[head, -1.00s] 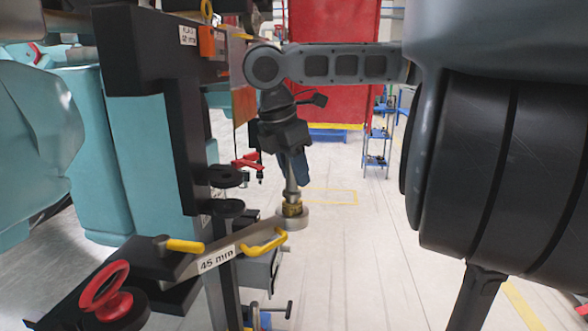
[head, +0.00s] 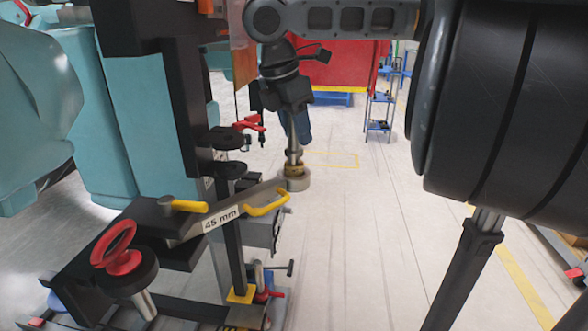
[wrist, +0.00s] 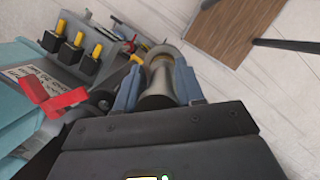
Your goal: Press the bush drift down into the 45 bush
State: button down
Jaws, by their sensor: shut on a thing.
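My gripper (head: 298,132) hangs above the end of the 45 mm arm, its blue fingers shut on the bush drift (head: 292,152). The drift is a grey metal rod, roughly upright, with a brass-coloured lower part. Its lower end meets the grey 45 bush (head: 293,183), a ring at the tip of the bar labelled 45 mm (head: 220,219). How deep it sits inside cannot be told. In the wrist view, the drift (wrist: 158,91) lies between both fingers, and the bush ring (wrist: 163,51) shows beyond it.
A red handwheel (head: 115,248) is at lower left. Dark round clamps (head: 225,138) and a black column (head: 180,120) stand left of my gripper. Open floor (head: 360,230) lies to the right.

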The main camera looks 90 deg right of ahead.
jog(key=shift+r+p, duration=0.55)
jog(key=shift+p, duration=0.05)
dwell(0.6)
jog(key=shift+r+p, duration=1.9)
jog(key=shift+p, duration=0.05)
